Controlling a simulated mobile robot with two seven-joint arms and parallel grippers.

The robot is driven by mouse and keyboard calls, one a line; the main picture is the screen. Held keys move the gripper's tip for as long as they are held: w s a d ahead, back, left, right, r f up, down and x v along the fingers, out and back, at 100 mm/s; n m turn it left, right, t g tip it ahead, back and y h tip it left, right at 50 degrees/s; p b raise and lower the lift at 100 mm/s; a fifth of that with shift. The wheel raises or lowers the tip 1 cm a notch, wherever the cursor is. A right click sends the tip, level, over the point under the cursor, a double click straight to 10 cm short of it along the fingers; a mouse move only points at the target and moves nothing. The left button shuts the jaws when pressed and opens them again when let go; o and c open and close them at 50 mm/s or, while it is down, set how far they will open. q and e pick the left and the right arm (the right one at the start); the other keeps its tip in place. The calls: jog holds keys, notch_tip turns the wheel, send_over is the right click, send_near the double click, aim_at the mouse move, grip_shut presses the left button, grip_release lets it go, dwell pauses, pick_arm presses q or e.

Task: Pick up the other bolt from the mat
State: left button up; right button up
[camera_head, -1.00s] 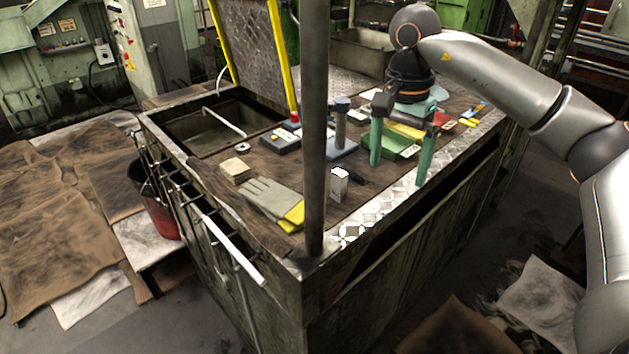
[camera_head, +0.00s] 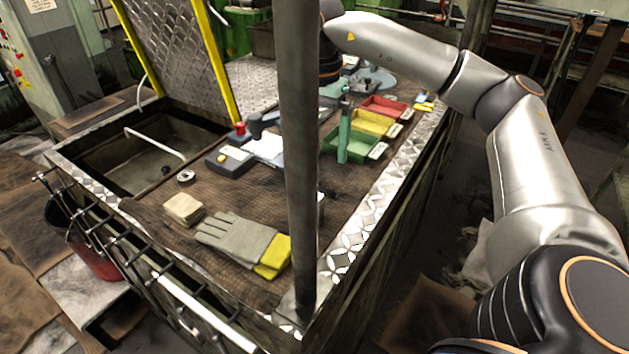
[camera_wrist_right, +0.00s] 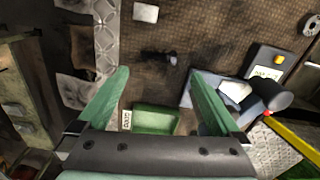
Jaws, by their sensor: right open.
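A dark bolt with a grey end (camera_wrist_right: 160,57) lies on its side on the brown mat (camera_wrist_right: 206,35) in the right wrist view. In the head view a small dark part of it (camera_head: 329,190) shows beside the grey post. My right gripper (camera_wrist_right: 158,74) is open and empty, its two green fingers apart above the bench, with the bolt between and slightly beyond the fingertips in the wrist picture. In the head view one green finger (camera_head: 344,130) shows by the bins; the post hides much of the gripper. My left gripper is not in view.
A grey upright post (camera_head: 300,150) stands at the bench corner. Green (camera_head: 338,147), yellow (camera_head: 372,122) and red (camera_head: 384,107) bins line the right side. A glove (camera_head: 238,240), a beige block (camera_head: 184,208) and a dark box (camera_head: 229,160) lie on the mat.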

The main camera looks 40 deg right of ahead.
send_over(321, 187)
jog(key=f, duration=0.4)
jog(key=shift+a+f, duration=0.1)
jog(key=shift+a, duration=0.25)
jog(key=f, duration=0.5)
jog(key=shift+d, duration=0.4)
jog(key=shift+c, duration=0.2)
jog(key=c, duration=1.1)
jog(key=shift+c, duration=0.2)
jog(key=shift+r, duration=0.1)
